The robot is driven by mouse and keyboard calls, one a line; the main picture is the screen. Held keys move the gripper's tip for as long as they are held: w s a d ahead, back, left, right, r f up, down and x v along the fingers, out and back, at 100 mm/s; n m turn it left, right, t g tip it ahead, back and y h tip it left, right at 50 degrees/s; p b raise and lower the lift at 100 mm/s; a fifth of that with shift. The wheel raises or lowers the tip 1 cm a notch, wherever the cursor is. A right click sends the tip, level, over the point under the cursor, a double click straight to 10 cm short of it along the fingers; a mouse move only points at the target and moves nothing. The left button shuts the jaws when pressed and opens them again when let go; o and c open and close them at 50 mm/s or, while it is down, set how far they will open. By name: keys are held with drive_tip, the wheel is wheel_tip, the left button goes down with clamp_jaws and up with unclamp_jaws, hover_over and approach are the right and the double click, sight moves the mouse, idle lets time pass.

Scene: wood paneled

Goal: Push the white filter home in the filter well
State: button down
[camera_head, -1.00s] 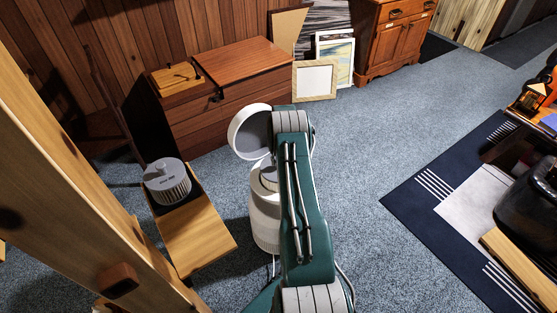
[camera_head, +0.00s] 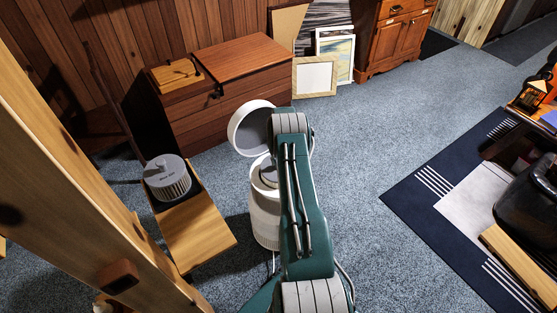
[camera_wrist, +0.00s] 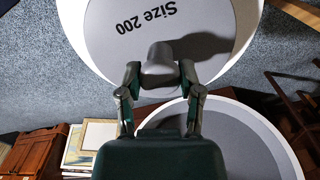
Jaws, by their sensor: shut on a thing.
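The filter (camera_wrist: 110,48) shows in the wrist view as a grey disc marked "Size 200" with a grey knob in its middle. My gripper (camera_wrist: 159,72) is shut on that knob. In the head view the filter (camera_head: 268,174) is partly hidden by my arm, at the open top of the filter well (camera_head: 264,220), a white ribbed cylinder on the carpet. A pale rim surrounds the disc in the wrist view. I cannot tell how deep the filter sits. The well's round white lid (camera_head: 240,130) stands open behind; it also shows in the wrist view (camera_wrist: 286,158).
A wooden post (camera_head: 75,190) crosses the left side. A wooden chest (camera_head: 228,85) stands behind.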

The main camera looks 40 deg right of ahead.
drive_tip(key=shift+f, duration=2.15)
drive_tip(key=shift+c, duration=0.9)
unclamp_jaws()
wheel_tip(320, 180, up, 12)
drive_tip(key=shift+f, duration=0.1)
